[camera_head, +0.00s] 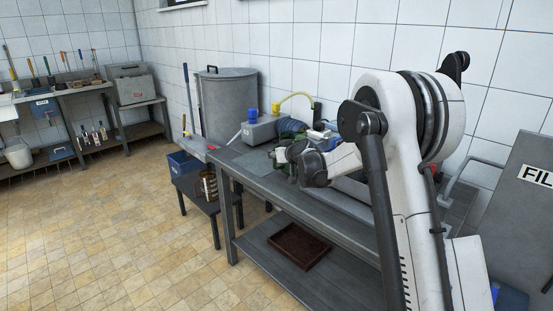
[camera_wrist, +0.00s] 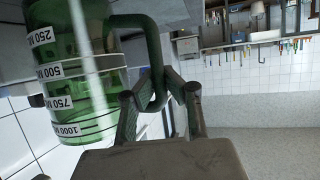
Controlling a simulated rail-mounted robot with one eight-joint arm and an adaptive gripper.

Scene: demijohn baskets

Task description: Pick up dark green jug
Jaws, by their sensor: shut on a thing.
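The dark green jug (camera_wrist: 85,95) fills the left of the wrist view. I cannot tell whether the jug touches the bench.
The grey workbench (camera_head: 250,163) carries a grey pump-like box with a blue cap (camera_head: 260,130) and a yellow hose. A large metal drum (camera_head: 228,100) stands behind. A low table (camera_head: 190,182) holds a blue crate and basket. A brown tray (camera_head: 300,246) lies on the lower shelf. The floor at left is clear.

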